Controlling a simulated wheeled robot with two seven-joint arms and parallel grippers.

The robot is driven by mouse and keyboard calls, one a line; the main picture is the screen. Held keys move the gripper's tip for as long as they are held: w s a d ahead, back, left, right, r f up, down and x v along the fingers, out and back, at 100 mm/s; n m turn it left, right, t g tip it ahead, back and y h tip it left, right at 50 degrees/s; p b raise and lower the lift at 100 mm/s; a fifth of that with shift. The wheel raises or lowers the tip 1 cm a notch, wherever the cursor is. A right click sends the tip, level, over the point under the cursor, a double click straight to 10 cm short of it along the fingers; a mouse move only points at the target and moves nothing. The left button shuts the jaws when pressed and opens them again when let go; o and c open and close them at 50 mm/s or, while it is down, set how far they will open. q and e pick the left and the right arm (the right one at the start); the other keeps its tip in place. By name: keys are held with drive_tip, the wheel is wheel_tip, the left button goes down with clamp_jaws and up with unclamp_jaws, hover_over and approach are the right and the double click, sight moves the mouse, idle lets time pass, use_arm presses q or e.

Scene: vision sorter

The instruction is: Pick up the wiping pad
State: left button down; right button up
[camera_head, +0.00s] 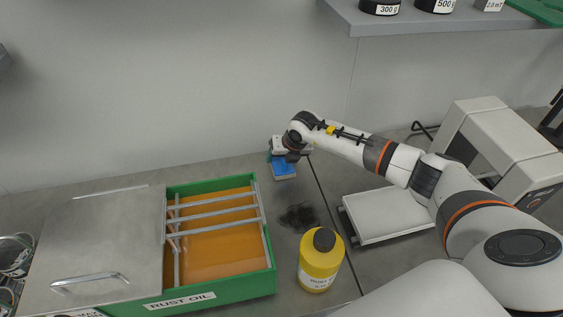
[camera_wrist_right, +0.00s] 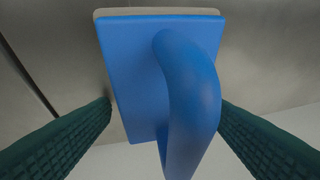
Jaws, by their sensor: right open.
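The wiping pad (camera_head: 284,168) is a blue block with a pale sole, lying on the grey worktop near the back wall. In the right wrist view the pad (camera_wrist_right: 130,75) fills the middle, and its curved blue handle (camera_wrist_right: 192,100) rises toward the camera. My right gripper (camera_head: 282,154) is over the pad. Its two dark green ribbed fingers (camera_wrist_right: 165,130) are open, one on each side of the handle, with gaps showing. In the head view the wrist hides part of the pad and the handle. My left gripper is not in view.
A green tank (camera_head: 268,262) of orange rust oil with metal bars stands left of the pad. A yellow bottle (camera_head: 320,262) and a dark smudge (camera_head: 299,216) are in front of it. A white-topped device (camera_head: 385,214) is to the right. A shelf (camera_head: 430,22) hangs above.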

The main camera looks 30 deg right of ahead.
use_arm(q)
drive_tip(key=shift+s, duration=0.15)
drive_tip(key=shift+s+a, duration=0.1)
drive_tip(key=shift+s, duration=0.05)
use_arm(e)
drive_tip(key=c, duration=0.8)
